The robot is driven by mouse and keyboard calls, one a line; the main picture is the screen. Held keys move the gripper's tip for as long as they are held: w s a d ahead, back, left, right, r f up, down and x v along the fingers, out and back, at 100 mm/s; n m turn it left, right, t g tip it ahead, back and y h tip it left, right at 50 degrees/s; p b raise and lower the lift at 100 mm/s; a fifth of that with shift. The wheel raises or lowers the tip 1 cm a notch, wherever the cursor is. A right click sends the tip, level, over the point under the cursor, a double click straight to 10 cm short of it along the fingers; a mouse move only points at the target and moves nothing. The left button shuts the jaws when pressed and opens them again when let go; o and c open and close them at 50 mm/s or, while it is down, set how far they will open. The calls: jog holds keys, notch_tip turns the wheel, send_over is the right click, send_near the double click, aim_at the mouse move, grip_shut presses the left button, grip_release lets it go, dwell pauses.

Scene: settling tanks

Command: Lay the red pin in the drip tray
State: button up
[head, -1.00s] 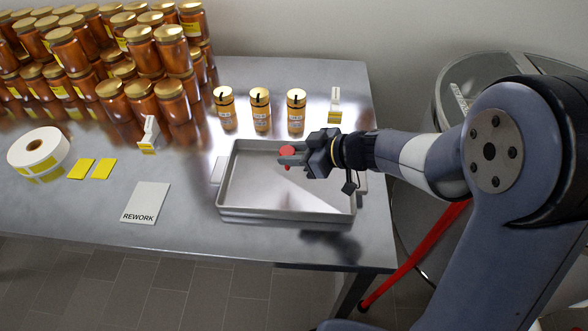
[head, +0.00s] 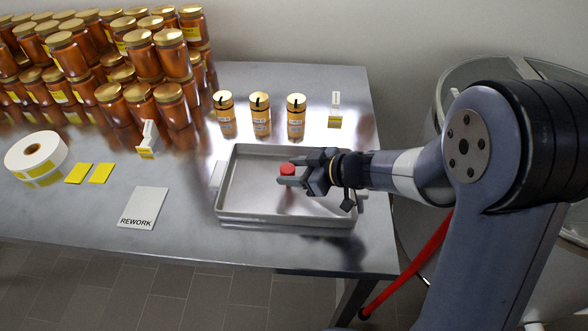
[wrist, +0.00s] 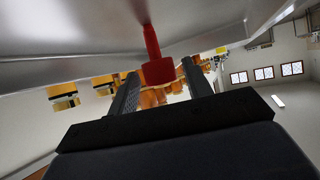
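The red pin (head: 288,169) has a thick round head and a thinner stem. It is upright, head up, inside the grey drip tray (head: 285,220). The wrist view shows the pin's head (wrist: 158,72) between my fingers, with a gap on each side, and its stem running to the tray floor (wrist: 80,22). My gripper (head: 285,172) is open around the pin, low over the tray, reaching in from the right. In the head view the near finger partly hides the stem, so I cannot tell there where its lower end touches.
Several gold-lidded jars (head: 261,114) stand behind the tray. A REWORK card (head: 144,207), yellow labels (head: 79,173) and a label roll (head: 37,156) lie left. Many amber jars (head: 140,60) are stacked at the back left. A round metal tank (head: 470,75) stands right of the table.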

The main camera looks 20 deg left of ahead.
jog(key=shift+o, duration=0.4)
jog(key=shift+r, duration=0.1)
jog(key=shift+d+r, duration=0.2)
jog(key=shift+r, duration=0.05)
jog(key=p+v, duration=0.1)
jog(key=v, duration=1)
jog(key=shift+d+p, duration=0.25)
jog(key=shift+p, duration=0.1)
jog(key=shift+c, duration=0.3)
